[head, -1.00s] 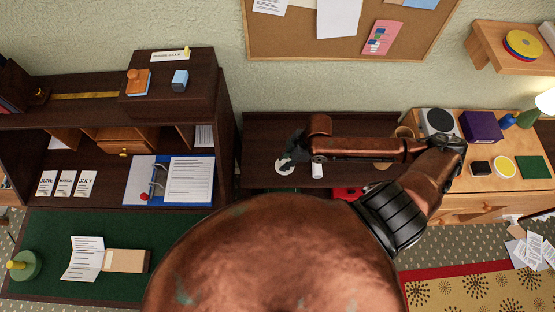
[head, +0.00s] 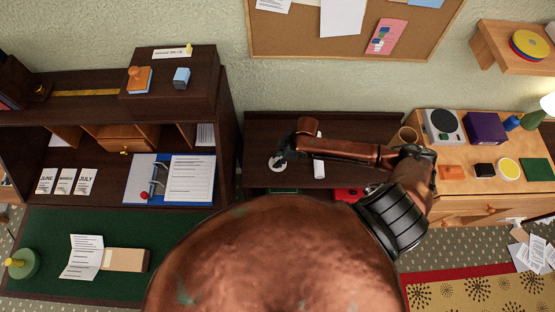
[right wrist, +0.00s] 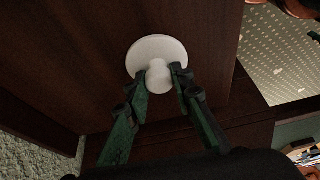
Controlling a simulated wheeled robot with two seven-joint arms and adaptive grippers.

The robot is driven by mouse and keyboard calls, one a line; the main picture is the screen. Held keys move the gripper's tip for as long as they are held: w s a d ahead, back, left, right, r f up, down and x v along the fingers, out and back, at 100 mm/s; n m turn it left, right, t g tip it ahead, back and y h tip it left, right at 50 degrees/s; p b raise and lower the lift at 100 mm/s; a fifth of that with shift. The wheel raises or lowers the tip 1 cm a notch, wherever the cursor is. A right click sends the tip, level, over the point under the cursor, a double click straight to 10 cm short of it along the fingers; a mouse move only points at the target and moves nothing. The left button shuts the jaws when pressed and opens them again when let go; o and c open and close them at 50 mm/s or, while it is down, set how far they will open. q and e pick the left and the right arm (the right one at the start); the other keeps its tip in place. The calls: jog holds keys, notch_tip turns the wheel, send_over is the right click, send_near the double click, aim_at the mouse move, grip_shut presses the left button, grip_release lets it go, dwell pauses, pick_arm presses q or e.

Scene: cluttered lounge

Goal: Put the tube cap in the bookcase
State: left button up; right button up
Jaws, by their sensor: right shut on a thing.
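The white tube cap (head: 275,163), a round disc with a knob, is at the left part of a dark brown wooden top (head: 262,130) in the head view. The right wrist view shows the cap (right wrist: 157,58) against dark wood, with my right gripper's green fingers (right wrist: 163,80) shut on its knob. Whether the disc touches the wood is hard to tell. In the head view my right gripper (head: 281,155) is small and partly hides the cap. My left gripper is out of view. I cannot tell for sure which dark unit is the bookcase.
A white cylinder (head: 319,170) stands beside my right forearm, partly hidden. A dark desk hutch (head: 226,130) rises at left, with a binder (head: 143,180) and calendar cards. A wooden cabinet at right bears a purple box (head: 485,128) and a scale-like device (head: 442,125).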

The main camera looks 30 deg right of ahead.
jog(key=shift+f, duration=0.15)
jog(key=o, duration=0.9)
jog(key=p+v, duration=0.1)
jog(key=v, duration=1.1)
jog(key=shift+r, duration=0.2)
